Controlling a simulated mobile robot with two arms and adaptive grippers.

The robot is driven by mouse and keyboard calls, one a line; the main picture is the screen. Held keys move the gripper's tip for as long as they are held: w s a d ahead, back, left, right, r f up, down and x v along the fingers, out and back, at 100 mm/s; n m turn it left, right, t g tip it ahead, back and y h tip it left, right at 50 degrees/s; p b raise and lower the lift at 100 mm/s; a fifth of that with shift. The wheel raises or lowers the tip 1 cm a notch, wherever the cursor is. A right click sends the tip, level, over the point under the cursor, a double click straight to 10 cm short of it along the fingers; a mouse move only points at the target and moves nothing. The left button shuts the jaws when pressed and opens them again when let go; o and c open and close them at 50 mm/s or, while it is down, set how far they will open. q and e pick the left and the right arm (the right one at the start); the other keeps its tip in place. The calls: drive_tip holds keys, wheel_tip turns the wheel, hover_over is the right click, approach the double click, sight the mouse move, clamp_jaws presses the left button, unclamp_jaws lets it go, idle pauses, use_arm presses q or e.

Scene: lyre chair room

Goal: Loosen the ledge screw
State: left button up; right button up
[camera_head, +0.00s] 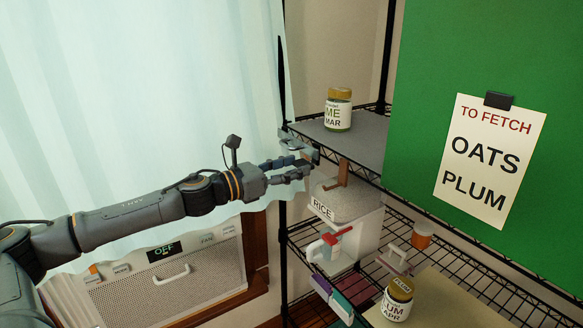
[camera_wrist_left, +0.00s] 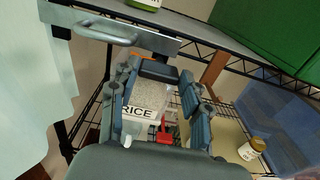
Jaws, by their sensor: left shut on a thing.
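My left gripper (camera_head: 304,164) is at the front edge of the upper grey shelf board (camera_head: 362,143). In the left wrist view its two fingers (camera_wrist_left: 162,85) stand either side of a dark block with an orange edge (camera_wrist_left: 158,69). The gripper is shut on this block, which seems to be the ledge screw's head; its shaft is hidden. A grey metal plate with a loop handle (camera_wrist_left: 112,33) lies just beyond the fingertips, at the board's edge. It also shows small in the head view (camera_head: 292,145). My right gripper is not in view.
A jar (camera_head: 338,112) stands on the upper board. Below are a RICE dispenser (camera_head: 352,215) with a red tap, an orange bottle (camera_head: 422,236) and a plum jar (camera_head: 398,298). A brown upright strip (camera_head: 343,172) hangs near my fingers. A curtain (camera_head: 130,110) is left.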

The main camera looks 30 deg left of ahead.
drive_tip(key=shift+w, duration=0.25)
